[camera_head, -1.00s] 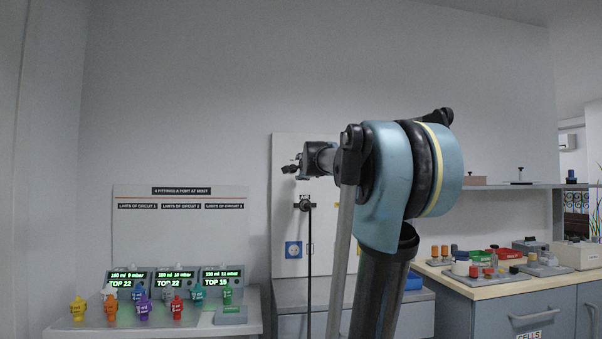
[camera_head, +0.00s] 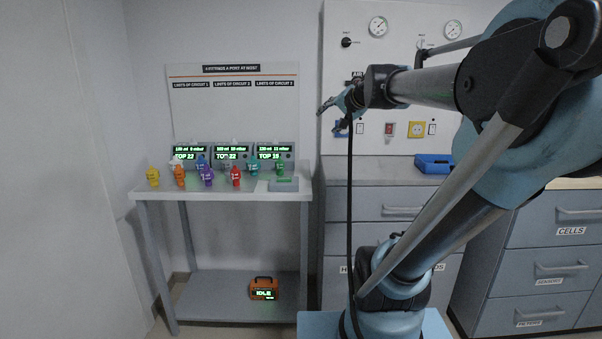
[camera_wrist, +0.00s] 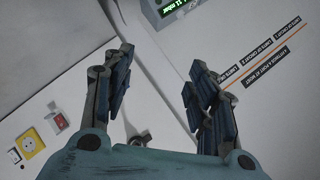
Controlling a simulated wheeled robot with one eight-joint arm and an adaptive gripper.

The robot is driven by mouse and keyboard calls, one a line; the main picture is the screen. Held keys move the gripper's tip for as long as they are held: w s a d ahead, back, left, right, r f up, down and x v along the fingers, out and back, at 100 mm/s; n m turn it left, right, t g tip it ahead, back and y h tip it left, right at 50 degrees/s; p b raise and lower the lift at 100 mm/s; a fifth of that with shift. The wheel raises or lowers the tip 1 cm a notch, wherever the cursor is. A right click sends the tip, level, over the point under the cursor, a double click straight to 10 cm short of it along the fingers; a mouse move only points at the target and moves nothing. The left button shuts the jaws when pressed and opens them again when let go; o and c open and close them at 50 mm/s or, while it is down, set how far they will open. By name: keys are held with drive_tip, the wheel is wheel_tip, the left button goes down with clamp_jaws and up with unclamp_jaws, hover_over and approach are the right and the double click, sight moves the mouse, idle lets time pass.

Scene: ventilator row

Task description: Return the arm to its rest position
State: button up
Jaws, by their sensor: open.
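My gripper (camera_head: 340,112) hangs at the end of my raised, outstretched arm, in front of the back wall panel and above the grey counter. In the wrist view my gripper (camera_wrist: 160,90) has its two dark fingers spread apart with nothing between them. It is open and touches nothing that I can see. My arm fills the right side of the head view and hides part of the wall panel and drawers behind it.
A side table (camera_head: 150,193) at left bears several coloured fittings (camera_head: 207,176) and three lit displays (camera_head: 231,155). An orange box (camera_head: 264,288) reading IDLE sits on its lower shelf. A blue tray (camera_head: 434,163) lies on the counter (camera_head: 385,172). Gauges (camera_head: 378,27) hang above.

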drive_tip(key=s+d+f+n+g+h, duration=0.1)
drive_tip(key=s+d+f+n+g, duration=0.1)
drive_tip(key=s+f, duration=0.7)
drive_tip(key=s+d+f+n+g+h, duration=0.2)
drive_tip(key=s+d+f+g, duration=0.1)
drive_tip(key=s+f, duration=0.6)
drive_tip(key=s+d+f+n+g+h, duration=0.2)
drive_tip(key=s+d+f+g, duration=0.1)
drive_tip(key=s+f, duration=0.6)
wheel_tip(320, 180, down, 4)
drive_tip(key=shift+s+d+f+g, duration=0.25)
drive_tip(key=shift+d+g, duration=0.05)
drive_tip(key=shift+g, duration=0.1)
